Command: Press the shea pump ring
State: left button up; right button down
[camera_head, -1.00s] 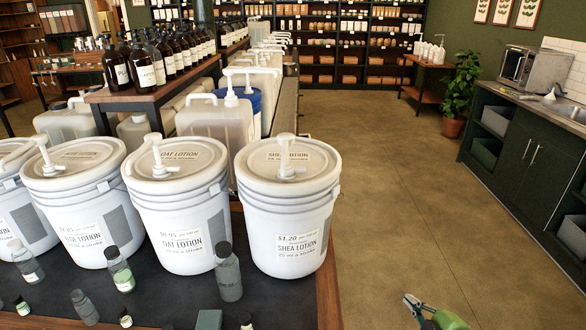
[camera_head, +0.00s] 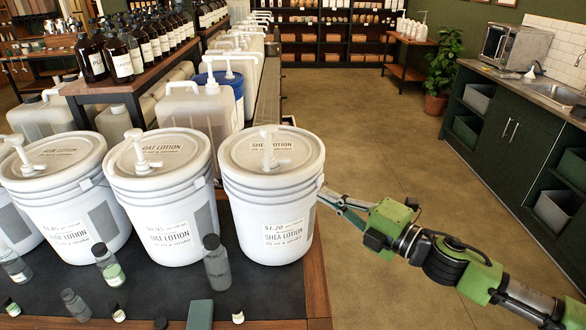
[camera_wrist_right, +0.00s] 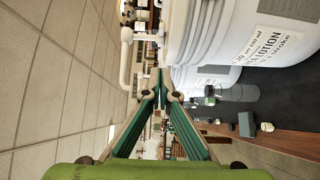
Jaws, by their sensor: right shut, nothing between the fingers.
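The shea lotion bucket (camera_head: 265,208) is white and stands upright at the right end of the dark table. Its white pump (camera_head: 267,145) rises from the lid, with the pump ring (camera_head: 270,165) around its base. My right gripper (camera_head: 326,197) reaches in from the right, its tip at the bucket's right side below the rim; I cannot tell whether it touches. In the right wrist view the fingers (camera_wrist_right: 160,88) meet at their tips with nothing between them. A white bucket (camera_wrist_right: 200,40) fills the upper right there, beside the fingers. My left gripper is out of view.
The oat lotion bucket (camera_head: 163,208) stands just left, with another bucket (camera_head: 68,205) beyond. Small bottles, including a grey one (camera_head: 216,262), stand in front. White jugs (camera_head: 195,105) are behind. The floor (camera_head: 370,120) to the right is open.

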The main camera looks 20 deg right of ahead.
jog(key=p, duration=0.6)
send_near(284, 163)
jog(key=w+a, duration=0.4)
jog(key=shift+w+d+r, duration=0.15)
jog(key=shift+w+d, duration=0.2)
jog(key=shift+w, duration=0.25)
jog(key=shift+d, duration=0.25)
jog(key=shift+w+n+g+y, duration=0.1)
jog(key=shift+n+g+y, duration=0.2)
jog(key=shift+y, duration=0.1)
